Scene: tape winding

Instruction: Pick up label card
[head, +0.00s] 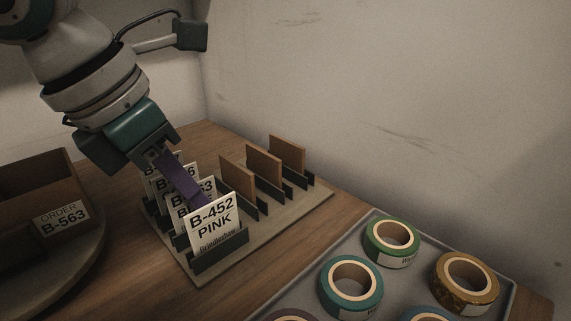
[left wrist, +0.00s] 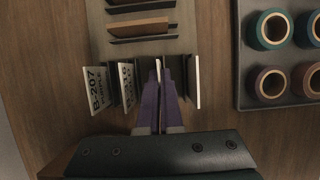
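Several white label cards stand upright in a row of dark slots on a rack. The front card reads B-452 PINK (head: 213,224); behind it is a partly covered card ending in 3 (head: 207,187). My left gripper (head: 196,195) reaches down into the row from above, just behind the B-452 card. In the left wrist view its purple fingers (left wrist: 160,80) are close together with a thin white card edge (left wrist: 158,68) between them. They look shut on it; its face is hidden there. Cards B-207 PURPLE (left wrist: 97,90) and B-216 (left wrist: 127,84) stand to the left. My right gripper is not in view.
The rack (head: 301,205) also holds several brown panels (head: 264,163) in dark slots. A grey tray (head: 311,280) with tape rolls stands at the right. A brown bin (head: 29,191) labelled ORDER B-563 sits at the left. A wall rises behind.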

